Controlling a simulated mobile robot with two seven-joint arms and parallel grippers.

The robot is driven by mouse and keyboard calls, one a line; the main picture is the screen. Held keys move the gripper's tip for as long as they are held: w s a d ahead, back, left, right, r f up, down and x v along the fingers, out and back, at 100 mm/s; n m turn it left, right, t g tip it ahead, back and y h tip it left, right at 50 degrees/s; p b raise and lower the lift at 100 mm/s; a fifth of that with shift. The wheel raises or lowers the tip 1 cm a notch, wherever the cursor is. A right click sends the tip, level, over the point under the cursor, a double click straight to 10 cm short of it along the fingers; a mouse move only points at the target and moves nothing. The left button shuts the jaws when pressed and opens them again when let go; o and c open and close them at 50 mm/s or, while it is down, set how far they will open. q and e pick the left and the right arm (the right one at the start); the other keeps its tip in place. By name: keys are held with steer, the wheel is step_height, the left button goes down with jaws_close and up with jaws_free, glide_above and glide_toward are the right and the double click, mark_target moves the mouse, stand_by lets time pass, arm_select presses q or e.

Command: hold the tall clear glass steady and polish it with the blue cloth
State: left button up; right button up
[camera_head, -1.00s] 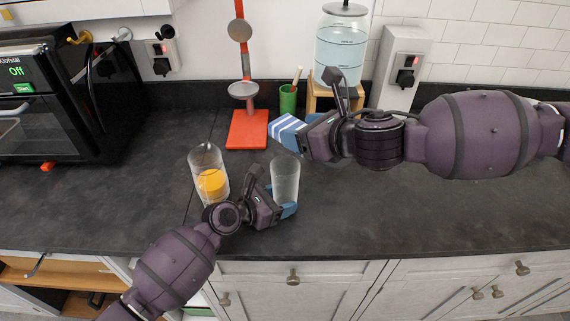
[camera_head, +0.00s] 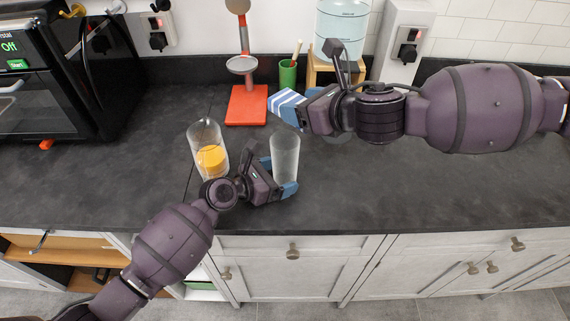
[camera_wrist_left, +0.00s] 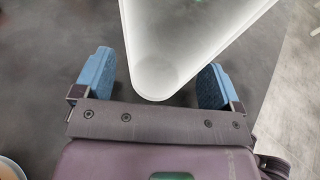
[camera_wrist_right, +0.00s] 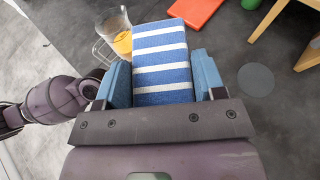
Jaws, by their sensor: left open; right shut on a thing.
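The tall clear glass (camera_head: 286,150) stands upright on the dark counter. My left gripper (camera_head: 277,178) is low beside it; in the left wrist view the glass (camera_wrist_left: 172,45) rises between the two spread blue fingers, with gaps visible on both sides. The blue cloth (camera_head: 284,104), with white stripes, is held by my right gripper (camera_head: 291,107) above the counter, behind the glass. In the right wrist view the folded cloth (camera_wrist_right: 162,50) sits between the fingers.
A second glass with orange contents (camera_head: 208,150) stands just left of my left gripper. A red stand (camera_head: 246,105), green cup (camera_head: 287,75) and water dispenser (camera_head: 342,30) are at the back. A thin grey disc (camera_wrist_right: 256,80) lies on the counter. The right counter is clear.

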arm_select(q)
steer(key=v, duration=1.1)
steer(key=shift+s+r, duration=0.1)
steer(key=shift+s, duration=0.05)
